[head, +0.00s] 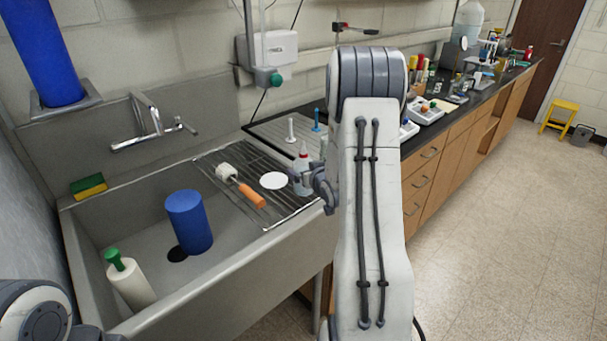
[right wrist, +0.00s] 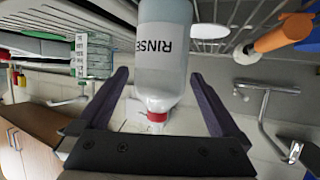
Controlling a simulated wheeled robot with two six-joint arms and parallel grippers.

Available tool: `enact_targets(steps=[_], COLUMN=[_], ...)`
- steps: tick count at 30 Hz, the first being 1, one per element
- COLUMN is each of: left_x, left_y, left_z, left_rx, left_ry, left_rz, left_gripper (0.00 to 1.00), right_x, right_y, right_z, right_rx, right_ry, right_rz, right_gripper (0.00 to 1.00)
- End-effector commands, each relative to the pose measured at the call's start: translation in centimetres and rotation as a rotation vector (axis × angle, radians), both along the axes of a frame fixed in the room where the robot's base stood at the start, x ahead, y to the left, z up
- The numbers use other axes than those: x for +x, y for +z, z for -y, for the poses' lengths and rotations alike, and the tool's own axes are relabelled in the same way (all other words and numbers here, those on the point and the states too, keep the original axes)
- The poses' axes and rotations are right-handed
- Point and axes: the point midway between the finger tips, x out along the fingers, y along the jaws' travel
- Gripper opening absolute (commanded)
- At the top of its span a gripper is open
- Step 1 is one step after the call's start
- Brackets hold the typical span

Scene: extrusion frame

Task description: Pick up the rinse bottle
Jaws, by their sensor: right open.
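The rinse bottle (head: 303,176) stands upright at the right end of the wire drying rack (head: 222,170), partly hidden by my right gripper (head: 314,186). In the right wrist view the bottle (right wrist: 165,50) appears upside down, a pale grey body with "RINSE" lettering and a red collar. My right gripper (right wrist: 160,76) is open, with one dark finger on each side of the bottle. A gap shows between each finger and the bottle. Part of my left arm shows at the bottom left of the head view, but its gripper jaws do not.
An orange-handled brush (head: 243,187) and a white disc (head: 274,180) lie on the rack close left of the bottle. The sink (head: 150,235) holds a blue cylinder (head: 189,222) and a white bottle with a green top (head: 130,282). A faucet (head: 150,125) is behind.

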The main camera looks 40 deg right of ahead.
Motion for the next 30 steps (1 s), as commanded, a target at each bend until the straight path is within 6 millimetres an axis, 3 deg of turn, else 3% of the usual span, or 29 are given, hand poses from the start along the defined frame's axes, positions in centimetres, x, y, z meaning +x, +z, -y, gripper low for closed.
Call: enact_targets(steps=[12, 20, 23, 28, 30], left_x=[0.0, 0.0, 0.0, 0.0, 0.0], left_y=[2.2, 2.1, 2.1, 2.1, 2.1], left_z=[0.0, 0.0, 0.0, 0.0, 0.0], left_rx=[0.000, 0.000, 0.000, 0.000, 0.000], left_ry=[0.000, 0.000, 0.000, 0.000, 0.000], left_rz=[0.000, 0.000, 0.000, 0.000, 0.000], left_gripper=[0.50, 0.50, 0.50, 0.50, 0.50], right_x=[4.3, 4.6, 4.5, 4.5, 4.6], right_y=[-1.7, -2.0, -2.0, -2.0, -1.9], right_z=[1.4, 1.5, 1.5, 1.5, 1.5], right_rx=[0.000, 0.000, 0.000, 0.000, -0.002], right_ry=[0.001, 0.000, 0.000, 0.000, 0.000], right_rz=[-0.001, -0.001, -0.001, -0.001, 0.002], right_gripper=[1.00, 1.00, 0.69, 0.05, 0.06])
